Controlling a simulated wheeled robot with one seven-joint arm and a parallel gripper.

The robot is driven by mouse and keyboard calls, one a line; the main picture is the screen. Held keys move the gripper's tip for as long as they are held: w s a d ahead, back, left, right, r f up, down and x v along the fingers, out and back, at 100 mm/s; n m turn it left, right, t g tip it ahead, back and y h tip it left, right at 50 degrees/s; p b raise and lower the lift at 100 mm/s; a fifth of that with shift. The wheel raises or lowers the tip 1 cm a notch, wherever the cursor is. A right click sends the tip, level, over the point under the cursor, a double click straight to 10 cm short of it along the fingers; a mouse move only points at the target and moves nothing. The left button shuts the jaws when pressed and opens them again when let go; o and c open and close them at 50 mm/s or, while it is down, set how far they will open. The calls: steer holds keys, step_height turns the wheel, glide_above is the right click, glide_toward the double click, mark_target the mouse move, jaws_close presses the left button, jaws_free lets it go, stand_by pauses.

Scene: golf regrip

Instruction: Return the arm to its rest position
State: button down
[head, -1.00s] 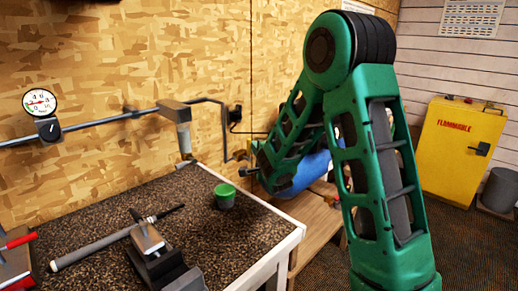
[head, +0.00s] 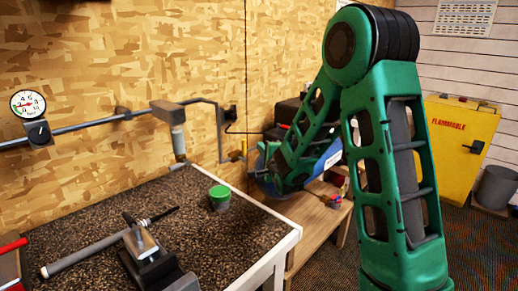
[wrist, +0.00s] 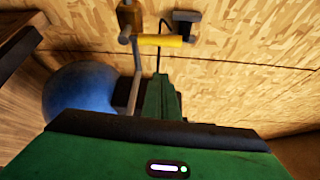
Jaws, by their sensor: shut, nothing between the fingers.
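My green arm fills the right half of the head view, bent at a high elbow. Its forearm slopes down and left in front of a blue tank (head: 331,161), beyond the bench's right edge. The fingers cannot be made out in the head view. In the wrist view my gripper (wrist: 163,82) shows as narrow green fingers close together beyond the green housing, shut and empty. The tank (wrist: 78,98) is left of them there, and the wood-panelled wall (wrist: 250,50) lies behind. No object is held.
The speckled bench (head: 90,215) carries a green-topped cup (head: 219,198), a vise (head: 150,262) and a club shaft (head: 85,256). A pipe (head: 90,124) with a gauge (head: 28,104) runs along the wall. A low wooden stand (head: 310,217) and a yellow cabinet (head: 457,145) are at right.

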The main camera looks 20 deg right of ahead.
steer(key=s, duration=0.7)
steer(key=s+d+f+n+g+h, duration=0.2)
steer(key=s+d+g, duration=0.35)
steer(key=s, duration=0.25)
steer(key=s+d+f+n+g+h, duration=0.1)
steer(key=s+d+f+n+g, duration=0.2)
steer(key=s+d, duration=0.4)
steer(key=s+a+n+g+y, duration=0.1)
steer(key=s+a+n+g, duration=0.1)
steer(key=s, duration=0.7)
steer(key=s+a+n+g+y, duration=0.2)
steer(key=s+n+g, duration=0.2)
steer(key=s, duration=0.5)
steer(key=s+a+r+n+g+y, duration=0.1)
steer(key=s+n+g+y, duration=0.1)
steer(key=s, duration=0.8)
steer(key=shift+a+n+g, duration=0.4)
steer(key=shift+g, duration=0.05)
steer(key=shift+w+f, duration=0.25)
steer(key=shift+w, duration=0.4)
